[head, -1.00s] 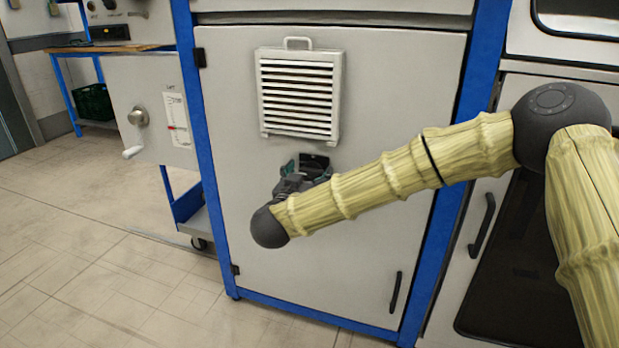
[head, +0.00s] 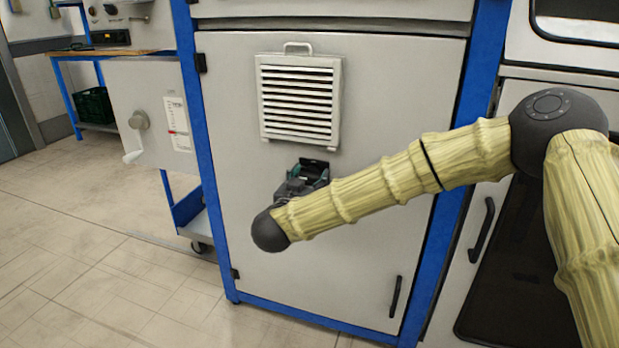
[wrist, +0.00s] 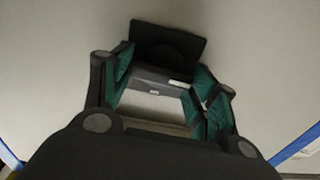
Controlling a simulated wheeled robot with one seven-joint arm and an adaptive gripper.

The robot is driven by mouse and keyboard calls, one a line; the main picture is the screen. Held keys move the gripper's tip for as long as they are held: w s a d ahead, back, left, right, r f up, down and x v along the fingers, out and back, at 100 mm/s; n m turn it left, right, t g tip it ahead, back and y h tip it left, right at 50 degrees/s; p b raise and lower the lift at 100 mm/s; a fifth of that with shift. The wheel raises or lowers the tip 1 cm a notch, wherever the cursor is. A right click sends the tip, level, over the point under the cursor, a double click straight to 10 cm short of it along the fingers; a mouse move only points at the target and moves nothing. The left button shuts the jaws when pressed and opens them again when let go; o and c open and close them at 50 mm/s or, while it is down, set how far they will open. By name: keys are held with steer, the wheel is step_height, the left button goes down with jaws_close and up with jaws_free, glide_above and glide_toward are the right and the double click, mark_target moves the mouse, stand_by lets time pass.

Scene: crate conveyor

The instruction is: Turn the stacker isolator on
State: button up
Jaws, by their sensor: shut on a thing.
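The stacker isolator shows as a dark plate (head: 316,164) on the grey cabinet door, just below the louvred vent. In the wrist view its black plate (wrist: 170,45) stands behind a dark grey handle block (wrist: 150,80) with small pale marks. My gripper (head: 308,178) is at the isolator, with its fingers around the handle. In the wrist view my gripper (wrist: 163,88) has green-padded fingers on either side of the block, shut on it. In the head view, my wrist and fingers hide most of the handle, and its exact angle is unclear.
The louvred vent (head: 300,98) sticks out right above. The cabinet door (head: 385,150) has a black pull handle (head: 395,294) low at its right. A crank panel (head: 150,120) and a cart (head: 195,215) stand to the left. The floor at the left front is clear.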

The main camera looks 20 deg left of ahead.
steer(key=m+p, duration=0.2)
steer(key=p, duration=0.1)
steer(key=shift+d+r+m, duration=0.1)
steer(key=shift+r+m, duration=0.1)
steer(key=shift+m, duration=0.2)
steer(key=m+p, duration=0.1)
steer(key=m, duration=0.1)
steer(key=m+p, duration=0.2)
steer(key=m, duration=0.1)
steer(key=shift+d+f, duration=0.1)
steer(key=shift+f, duration=0.1)
steer(key=m+p, duration=0.1)
steer(key=m, duration=0.4)
steer(key=shift+f, duration=0.2)
steer(key=shift+f+m+p, duration=0.1)
steer(key=shift+m+p, duration=0.45)
steer(key=shift+m, duration=1.65)
steer(key=o, duration=1)
steer(key=shift+d, duration=0.1)
